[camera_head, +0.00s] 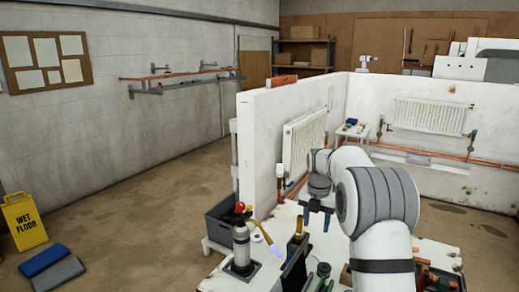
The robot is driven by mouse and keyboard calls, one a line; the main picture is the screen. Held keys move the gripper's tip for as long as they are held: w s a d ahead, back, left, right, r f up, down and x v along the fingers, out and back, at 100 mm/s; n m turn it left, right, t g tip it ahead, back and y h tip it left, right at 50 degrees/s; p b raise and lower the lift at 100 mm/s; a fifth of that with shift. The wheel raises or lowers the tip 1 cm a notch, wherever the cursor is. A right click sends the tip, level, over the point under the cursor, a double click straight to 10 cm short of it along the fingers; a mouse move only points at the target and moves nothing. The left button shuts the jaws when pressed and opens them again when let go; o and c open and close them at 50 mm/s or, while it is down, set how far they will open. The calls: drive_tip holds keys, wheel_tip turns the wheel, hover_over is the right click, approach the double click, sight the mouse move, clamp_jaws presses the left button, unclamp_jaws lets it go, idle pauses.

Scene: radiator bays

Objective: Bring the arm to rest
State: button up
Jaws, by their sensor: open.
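My arm, white with grey joints (378,203), rises from the lower right and bends over toward the left. My gripper (316,221) hangs from it, pointing down, with its blue jaws apart and nothing visible between them. It is above a white worktop (215,283). In the picture it lies just right of and above a brass-coloured upright piece (298,229) by a dark holder (295,272). I cannot tell the exact gap between the jaws and these things.
A blowtorch (241,245) with a lit flame stands on the worktop's left side. A dark crate (222,222) is behind it. White partition walls with radiators (305,144) stand beyond. A yellow wet-floor sign (25,222) stands far left. Open floor lies between.

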drive_tip(key=s+a+r+m+t+b, duration=0.1)
drive_tip(key=s+r+m+b, duration=0.1)
drive_tip(key=s+m, duration=0.6)
drive_tip(key=s+a+r+m+b, duration=0.1)
drive_tip(key=s+m+b, duration=0.1)
drive_tip(key=s+m, duration=0.65)
drive_tip(key=s+f+m+b, duration=0.1)
drive_tip(key=s+f+m, duration=0.2)
drive_tip(key=s+m, duration=0.3)
drive_tip(key=s+f+m+t+b, duration=0.1)
drive_tip(key=s+f+m, duration=0.3)
drive_tip(key=s, duration=1.1)
drive_tip(key=m+b, duration=0.1)
drive_tip(key=m, duration=0.2)
drive_tip(key=shift+a+f+t, duration=0.2)
drive_tip(key=shift+a+t, duration=0.1)
drive_tip(key=shift+a, duration=0.05)
